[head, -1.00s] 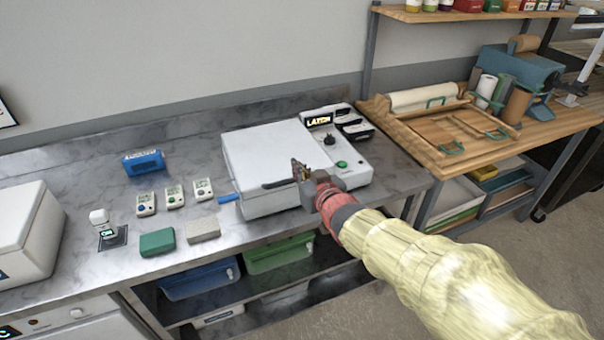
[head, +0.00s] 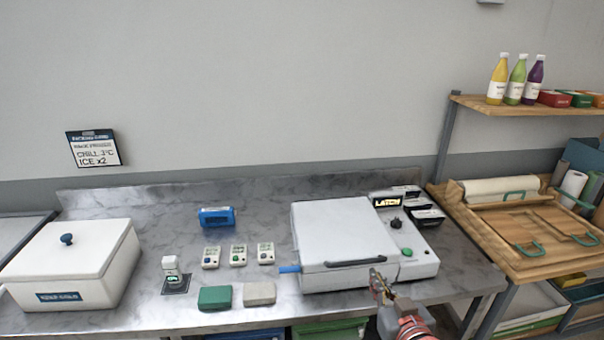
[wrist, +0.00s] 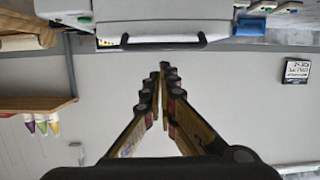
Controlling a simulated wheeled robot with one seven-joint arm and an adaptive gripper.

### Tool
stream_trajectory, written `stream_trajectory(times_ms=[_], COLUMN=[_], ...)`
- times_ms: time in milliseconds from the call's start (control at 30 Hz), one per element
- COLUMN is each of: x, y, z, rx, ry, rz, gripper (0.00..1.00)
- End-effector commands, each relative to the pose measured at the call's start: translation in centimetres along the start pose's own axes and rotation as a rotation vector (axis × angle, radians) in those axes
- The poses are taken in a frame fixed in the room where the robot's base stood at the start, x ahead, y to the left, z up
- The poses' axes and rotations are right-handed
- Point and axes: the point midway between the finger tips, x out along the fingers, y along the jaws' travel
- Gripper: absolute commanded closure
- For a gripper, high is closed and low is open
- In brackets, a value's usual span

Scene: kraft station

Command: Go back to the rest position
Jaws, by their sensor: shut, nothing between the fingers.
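My gripper (head: 376,280) is at the front right of the white lidded machine (head: 335,232) on the steel counter, close to its dark front handle (head: 356,262). In the wrist view my gripper's fingers (wrist: 164,68) are closed together and empty, and the dark handle (wrist: 163,42) lies beyond the tips. I cannot tell the exact gap between fingertips and handle. The machine's lid is down. Its display (head: 387,202) reads LATCH, with a black knob (head: 396,223) and a green button (head: 407,252) below.
A white cold box (head: 75,250) stands at the left. Small meters (head: 238,255), a blue device (head: 217,217), a green block (head: 214,297) and a grey block (head: 260,293) lie on the counter. A wooden bench (head: 515,262) with shelf (head: 510,107) stands right.

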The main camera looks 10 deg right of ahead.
Motion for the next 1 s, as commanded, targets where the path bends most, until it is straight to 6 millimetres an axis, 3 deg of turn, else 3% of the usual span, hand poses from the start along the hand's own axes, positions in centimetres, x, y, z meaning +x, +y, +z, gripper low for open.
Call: stream_trajectory(times_ms=[133,233,333,467,633,800,1000], x=[-0.5,-2.1,-4.5,-8.2,-13.5,-17.8,-18.5], y=[1.9,3.8,4.9,4.5,1.7,-2.2,-4.7], z=[4.4,7.2,8.9,10.0,9.7,7.4,3.4], rx=[-0.025,-0.031,-0.025,-0.006,0.024,0.048,0.033], ry=[-0.160,-0.310,-0.453,-0.628,-0.812,-0.903,-0.833], rz=[0.071,0.143,0.193,0.213,0.165,0.068,-0.002], gripper=[1.00,1.00,1.00,1.00,1.00,1.00,1.00])
